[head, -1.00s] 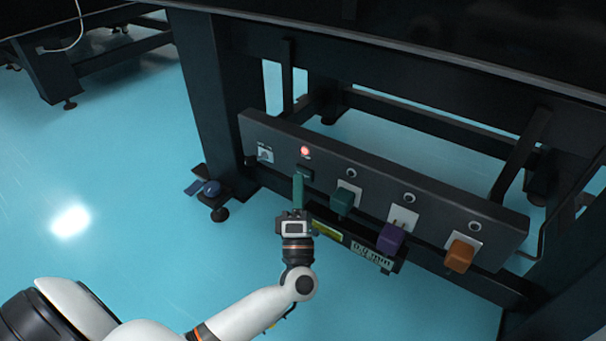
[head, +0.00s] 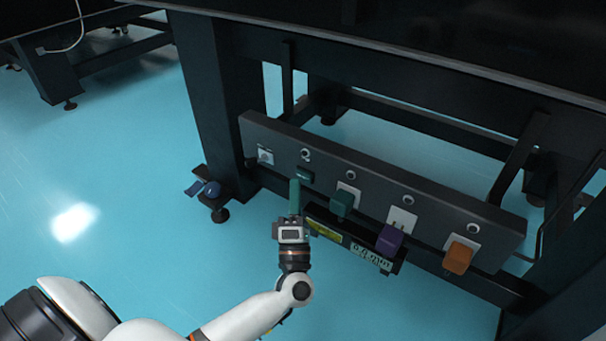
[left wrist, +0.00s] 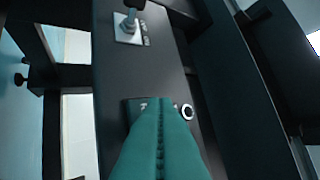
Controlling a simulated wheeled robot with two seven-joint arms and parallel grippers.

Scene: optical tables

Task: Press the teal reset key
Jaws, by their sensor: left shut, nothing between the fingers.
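The teal reset key (head: 305,176) is a small dark teal block on the front of the long black panel (head: 330,165), under a round lamp (head: 305,154) that is now unlit. My left gripper (head: 295,183) has long teal fingers, shut and empty, with the tips just left of and below the key in the head view. In the left wrist view the fingers (left wrist: 160,125) cover part of the key (left wrist: 134,107); the lamp (left wrist: 187,112) shows beside them. I cannot tell whether the tips touch the key. My right gripper is not in view.
A toggle switch (head: 265,157) is left of the key. A green plug (head: 341,204), a purple plug (head: 390,238) and an orange plug (head: 459,257) stick out to the right. A labelled box (head: 352,250) hangs below the panel. A table leg (head: 215,100) stands at left; open floor lies in front.

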